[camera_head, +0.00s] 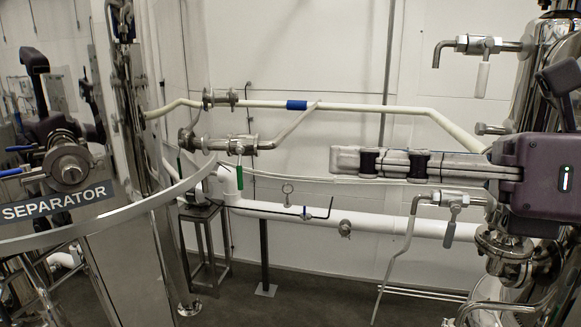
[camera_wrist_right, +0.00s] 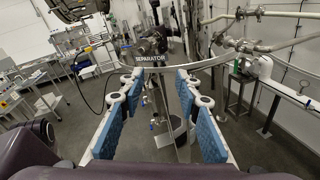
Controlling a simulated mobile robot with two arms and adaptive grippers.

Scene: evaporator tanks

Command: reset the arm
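My right arm comes in from the right in the head view, with its dark gripper body on the right. My right gripper (camera_head: 345,160) points left and is seen edge-on, in mid-air in front of the white wall and pipes. In the right wrist view the fingers of this gripper (camera_wrist_right: 160,82) stand apart, with blue pads facing each other and nothing between them. The gripper is open and empty.
A shiny separator tank (camera_head: 120,214) with a sign (camera_head: 58,203) stands at left. A steel tank (camera_head: 548,50) with valves is close behind my right gripper. A white pipe (camera_head: 375,225) runs along the wall. Open floor (camera_wrist_right: 90,125) shows in the wrist view.

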